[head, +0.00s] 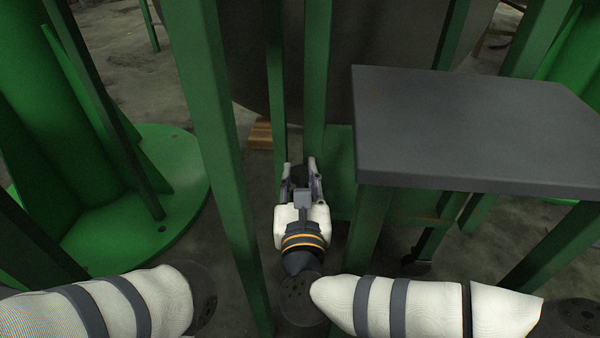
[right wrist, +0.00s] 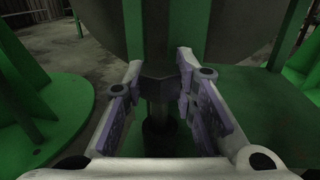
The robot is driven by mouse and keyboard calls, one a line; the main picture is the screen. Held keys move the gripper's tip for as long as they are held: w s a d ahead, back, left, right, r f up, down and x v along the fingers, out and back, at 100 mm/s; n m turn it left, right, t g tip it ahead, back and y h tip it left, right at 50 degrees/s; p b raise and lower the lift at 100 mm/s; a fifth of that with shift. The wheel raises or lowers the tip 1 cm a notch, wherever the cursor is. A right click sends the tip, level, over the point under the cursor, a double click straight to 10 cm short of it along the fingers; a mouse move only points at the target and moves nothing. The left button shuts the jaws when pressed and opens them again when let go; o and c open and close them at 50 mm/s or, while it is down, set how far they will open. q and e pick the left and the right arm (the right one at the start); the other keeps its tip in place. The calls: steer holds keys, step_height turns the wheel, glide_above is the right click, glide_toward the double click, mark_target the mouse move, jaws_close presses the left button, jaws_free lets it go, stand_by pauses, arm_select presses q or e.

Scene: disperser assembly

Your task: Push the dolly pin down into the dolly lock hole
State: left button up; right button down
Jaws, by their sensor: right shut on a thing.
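My right gripper (head: 301,170) reaches down between green posts in the head view. In the right wrist view its two fingers (right wrist: 163,72) are shut on the dolly pin (right wrist: 158,88), a dark upright piece with a wide, faceted collar. A narrower dark shaft (right wrist: 160,118) runs down below the collar. The fingers, the pin and the shadow hide the dolly lock hole, and I cannot tell how deep the pin sits. In the head view the pin is only a dark patch between the fingers. My left arm shows at the lower left, but its gripper is out of view.
A green post (head: 213,150) stands close left of my right gripper. A grey tabletop (head: 470,130) on green legs is to its right. A round green base plate (head: 165,190) lies at the left. A large dark drum (right wrist: 150,30) is just beyond the pin.

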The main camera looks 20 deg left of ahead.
steer(key=shift+f+b, duration=0.55)
steer(key=shift+b, duration=0.05)
steer(key=shift+f, duration=1)
steer(key=c, duration=1.2)
jaws_free()
steer(key=v, duration=1.2)
